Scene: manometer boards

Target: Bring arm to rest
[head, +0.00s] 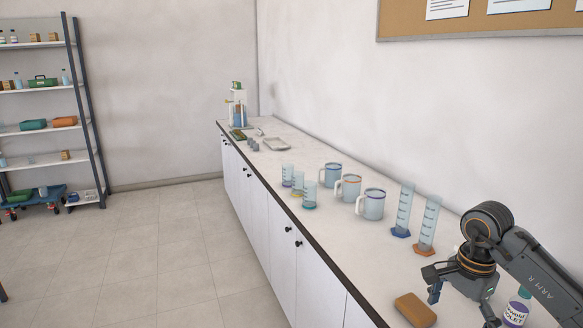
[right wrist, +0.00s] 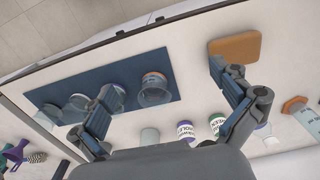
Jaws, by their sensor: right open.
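My right arm comes in from the right edge of the head view and reaches over the white counter (head: 345,235). My right gripper (head: 463,307) is open and points down above the near part of the counter, beside a brown block (head: 415,310). In the right wrist view the right gripper (right wrist: 162,80) has its fingers spread wide with nothing between them. The brown block (right wrist: 235,46) lies just beyond the right finger in that view. My left arm and gripper are not in view.
A white bottle (head: 517,309) labelled violet stands close to the gripper. Two graduated cylinders (head: 403,212) (head: 428,224), mugs (head: 372,205) and beakers (head: 310,195) stand farther along. The right wrist view shows a blue mat (right wrist: 60,92) with glassware. The floor (head: 170,245) left is clear.

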